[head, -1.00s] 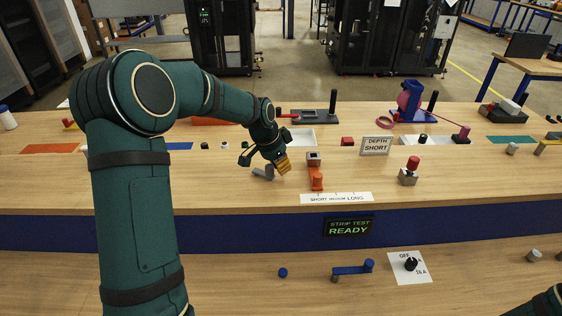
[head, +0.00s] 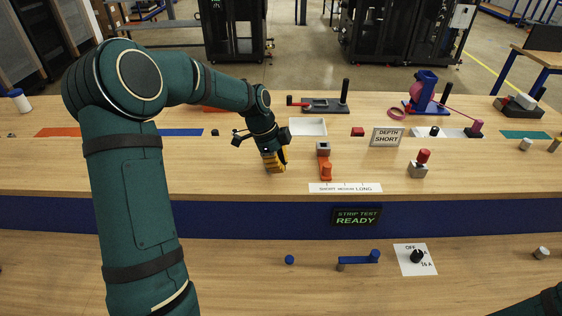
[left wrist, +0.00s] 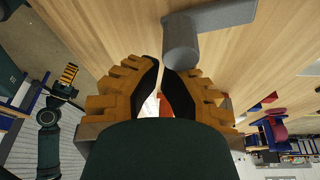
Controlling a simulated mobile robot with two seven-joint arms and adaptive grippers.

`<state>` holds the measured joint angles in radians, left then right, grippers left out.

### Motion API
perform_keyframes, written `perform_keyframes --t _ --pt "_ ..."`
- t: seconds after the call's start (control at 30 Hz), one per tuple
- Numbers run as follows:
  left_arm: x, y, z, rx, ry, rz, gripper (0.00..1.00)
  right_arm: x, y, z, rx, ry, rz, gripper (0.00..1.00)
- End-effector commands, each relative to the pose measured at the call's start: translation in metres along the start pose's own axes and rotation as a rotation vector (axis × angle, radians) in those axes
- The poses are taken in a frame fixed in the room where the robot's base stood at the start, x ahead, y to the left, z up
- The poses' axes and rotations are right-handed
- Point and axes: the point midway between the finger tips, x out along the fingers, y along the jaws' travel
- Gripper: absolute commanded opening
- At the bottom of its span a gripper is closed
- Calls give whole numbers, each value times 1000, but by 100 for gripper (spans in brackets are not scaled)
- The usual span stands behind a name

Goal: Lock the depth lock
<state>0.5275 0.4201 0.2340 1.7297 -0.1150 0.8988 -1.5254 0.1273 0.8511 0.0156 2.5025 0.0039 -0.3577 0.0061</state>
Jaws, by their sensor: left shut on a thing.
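My left gripper (head: 274,170) points down at the bench with its yellow fingers near the orange slider. In the left wrist view its fingertips (left wrist: 162,68) are drawn together at the round end of a grey lever (left wrist: 222,17), which I take for the depth lock. The jaws are shut on that lever's end, though the contact is partly hidden. In the head view the gripper hides the lever. The orange slider (head: 326,170) with a grey block stands just right of the gripper. A sign (head: 387,138) reads DEPTH SHORT. My right gripper is out of view.
A SHORT–LONG scale strip (head: 345,188) lies in front of the slider. A red-topped grey block (head: 419,165) stands to the right.

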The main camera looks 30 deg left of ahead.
Motion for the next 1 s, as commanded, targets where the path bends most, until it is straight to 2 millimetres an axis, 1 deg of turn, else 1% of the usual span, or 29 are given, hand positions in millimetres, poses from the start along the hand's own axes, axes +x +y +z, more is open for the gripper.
perform_keyframes --t 0.5,0.87,1.0 --pt "-3 -14 9 -2 0 -2 0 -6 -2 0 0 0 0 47" --pt "-4 -15 10 -3 -2 -6 0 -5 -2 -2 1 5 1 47" --pt "1 -16 -4 0 -1 -5 0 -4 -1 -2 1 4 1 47"
